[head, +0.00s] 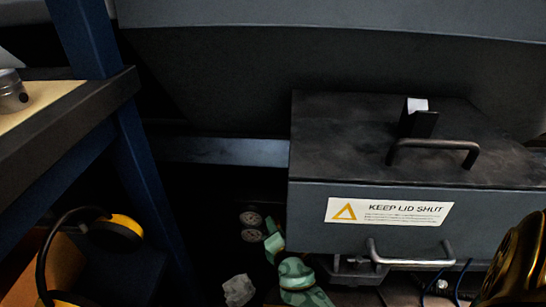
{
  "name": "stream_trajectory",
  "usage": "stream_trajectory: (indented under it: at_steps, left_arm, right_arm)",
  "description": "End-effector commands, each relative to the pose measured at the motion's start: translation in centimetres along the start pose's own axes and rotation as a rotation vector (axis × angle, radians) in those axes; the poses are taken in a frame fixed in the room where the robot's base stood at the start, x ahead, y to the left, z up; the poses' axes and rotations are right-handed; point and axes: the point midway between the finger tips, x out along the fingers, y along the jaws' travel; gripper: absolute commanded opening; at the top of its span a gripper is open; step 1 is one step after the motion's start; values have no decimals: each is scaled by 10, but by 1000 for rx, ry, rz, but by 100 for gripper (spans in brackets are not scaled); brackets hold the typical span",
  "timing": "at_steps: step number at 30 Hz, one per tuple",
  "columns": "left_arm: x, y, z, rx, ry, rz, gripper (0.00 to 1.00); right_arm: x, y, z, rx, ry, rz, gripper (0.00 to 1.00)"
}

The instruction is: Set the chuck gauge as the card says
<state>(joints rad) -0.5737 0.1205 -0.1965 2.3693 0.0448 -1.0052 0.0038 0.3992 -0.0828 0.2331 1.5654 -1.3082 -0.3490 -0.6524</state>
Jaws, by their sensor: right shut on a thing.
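My right gripper (273,243) shows at the bottom centre as green mottled parts, partly cut off by the lower edge. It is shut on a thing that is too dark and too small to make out. Two small grey discs (250,227), one above the other, sit just left of its tip; I cannot tell whether they belong to the chuck gauge. My left gripper is not in view.
A grey box (310,240) labelled KEEP LID SHUT, with a dark lid handle (435,146) and a steel front handle (410,257), fills the right side. A shelf (60,110) holds a metal cylinder (12,92). Yellow-black ear defenders (115,230) hang lower left. A crumpled grey lump (238,290) lies below.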

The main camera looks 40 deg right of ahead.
Motion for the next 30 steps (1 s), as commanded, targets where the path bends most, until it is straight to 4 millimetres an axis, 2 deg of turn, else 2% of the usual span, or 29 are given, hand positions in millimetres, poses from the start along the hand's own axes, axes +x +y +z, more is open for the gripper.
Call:
stream_trajectory:
  at_steps: [12,28,29,30]
  left_arm:
    - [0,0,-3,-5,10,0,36]
    - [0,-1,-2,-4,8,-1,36]
    - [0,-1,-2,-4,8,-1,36]
    - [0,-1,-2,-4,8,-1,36]
  right_arm:
    - [0,-2,-1,174,2,71,5]
    - [-1,-3,-1,203,1,80,5]
    - [-1,-3,-1,202,1,80,31]
    - [-1,-3,-1,203,1,80,42]
